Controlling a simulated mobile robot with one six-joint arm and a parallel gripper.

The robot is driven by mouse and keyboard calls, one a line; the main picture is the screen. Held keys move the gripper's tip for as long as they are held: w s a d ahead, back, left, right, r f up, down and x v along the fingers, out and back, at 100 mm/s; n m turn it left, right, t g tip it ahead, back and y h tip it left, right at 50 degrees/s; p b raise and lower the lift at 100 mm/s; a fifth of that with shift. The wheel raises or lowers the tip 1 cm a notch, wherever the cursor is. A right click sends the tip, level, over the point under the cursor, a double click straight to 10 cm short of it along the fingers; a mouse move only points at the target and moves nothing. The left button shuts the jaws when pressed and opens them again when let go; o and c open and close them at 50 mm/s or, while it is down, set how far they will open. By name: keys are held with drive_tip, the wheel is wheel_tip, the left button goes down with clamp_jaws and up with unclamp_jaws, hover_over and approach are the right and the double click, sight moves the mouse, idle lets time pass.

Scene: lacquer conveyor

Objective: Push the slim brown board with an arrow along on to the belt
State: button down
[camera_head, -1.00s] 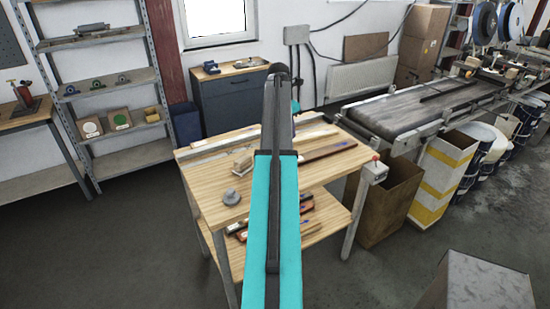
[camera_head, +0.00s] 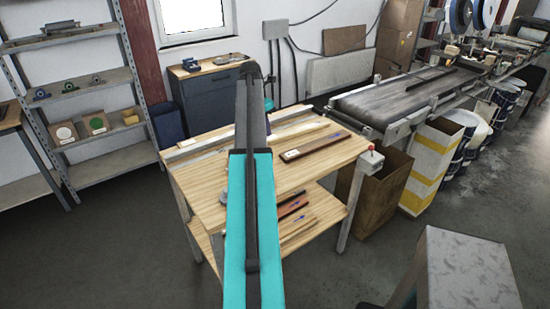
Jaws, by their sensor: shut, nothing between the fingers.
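A slim brown board (camera_head: 316,147) lies flat on the wooden work table, with a pale patch at its left end and a small blue mark, perhaps the arrow, near its right end. The conveyor belt (camera_head: 405,98) is a dark flat surface beyond the table's right end, apart from the board. My teal and dark arm rises through the middle of the view and covers part of the table. My gripper is not visible; it may be hidden behind the arm.
The wooden table (camera_head: 208,178) has a pale strip (camera_head: 295,136) behind the board and several more boards on its lower shelf. A red button box (camera_head: 371,158) sits at its right corner. A cardboard box (camera_head: 378,195) and a yellow-striped bin (camera_head: 428,168) stand below the belt.

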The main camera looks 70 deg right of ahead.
sight(279, 161)
drive_tip(key=f+b, duration=0.1)
drive_tip(key=f, duration=0.1)
drive_tip(key=f+b, duration=0.3)
drive_tip(key=b, duration=0.1)
drive_tip(key=shift+w+f, duration=0.3)
drive_tip(key=shift+f, duration=0.1)
drive_tip(key=shift+f, duration=0.1)
drive_tip(key=p+x, duration=0.2)
drive_tip(key=x, duration=0.7)
drive_tip(key=shift+d+f+p, duration=0.1)
drive_tip(key=shift+f+p, duration=0.15)
drive_tip(key=shift+p, duration=0.1)
drive_tip(key=shift+s+d+p, duration=0.3)
drive_tip(key=shift+d, duration=0.2)
drive_tip(key=shift+s+d+p, duration=0.25)
drive_tip(key=shift+s+d, duration=0.05)
drive_tip(key=shift+d, duration=0.2)
drive_tip(key=shift+s+d+f+p, duration=0.1)
drive_tip(key=shift+s+d+p, duration=0.2)
drive_tip(key=shift+s+d, duration=0.35)
drive_tip(key=shift+w, duration=0.15)
